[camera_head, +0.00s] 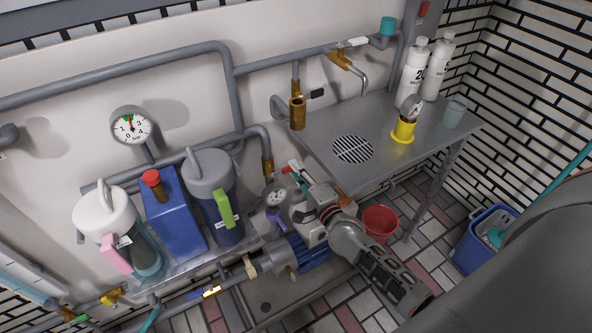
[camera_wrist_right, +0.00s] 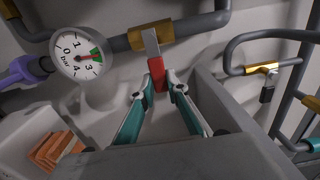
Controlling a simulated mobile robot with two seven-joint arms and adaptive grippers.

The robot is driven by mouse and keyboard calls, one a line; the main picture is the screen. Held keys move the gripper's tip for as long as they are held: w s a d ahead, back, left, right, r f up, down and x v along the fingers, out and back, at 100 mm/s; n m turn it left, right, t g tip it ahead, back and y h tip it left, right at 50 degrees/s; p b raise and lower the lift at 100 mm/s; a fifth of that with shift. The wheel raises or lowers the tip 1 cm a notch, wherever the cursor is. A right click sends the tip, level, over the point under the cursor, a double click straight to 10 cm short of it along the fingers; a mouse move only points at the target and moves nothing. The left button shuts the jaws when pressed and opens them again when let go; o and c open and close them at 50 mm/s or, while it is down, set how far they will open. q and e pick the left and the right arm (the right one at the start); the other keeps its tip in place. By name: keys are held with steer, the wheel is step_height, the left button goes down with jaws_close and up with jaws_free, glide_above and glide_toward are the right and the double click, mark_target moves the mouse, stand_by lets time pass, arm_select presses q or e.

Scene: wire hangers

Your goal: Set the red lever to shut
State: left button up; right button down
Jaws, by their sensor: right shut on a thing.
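The red lever (camera_wrist_right: 157,74) has a red grip on a grey metal arm and sits at a brass valve (camera_wrist_right: 168,34) on a grey pipe. In the right wrist view the lever stands across the pipe's run. My right gripper (camera_wrist_right: 163,86) is shut on the red grip, with its teal fingertips at either side. In the head view the red lever (camera_head: 286,169) shows as a small red piece beside the brass fitting (camera_head: 267,166), partly hidden by my right gripper (camera_head: 298,178). My left gripper is not in view.
A gauge (camera_wrist_right: 80,56) and a purple-handled part (camera_wrist_right: 22,70) are left of the lever. A blue pump (camera_head: 303,257) lies below my right gripper. Blue and white jugs stand left; a steel table (camera_head: 375,125) is right. A red bucket (camera_head: 380,222) stands on the floor.

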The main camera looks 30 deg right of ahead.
steer(key=shift+a, duration=0.1)
steer(key=c, duration=2)
jaws_free()
steer(key=shift+o, duration=0.2)
steer(key=s, duration=1.2)
steer(key=shift+d, duration=0.2)
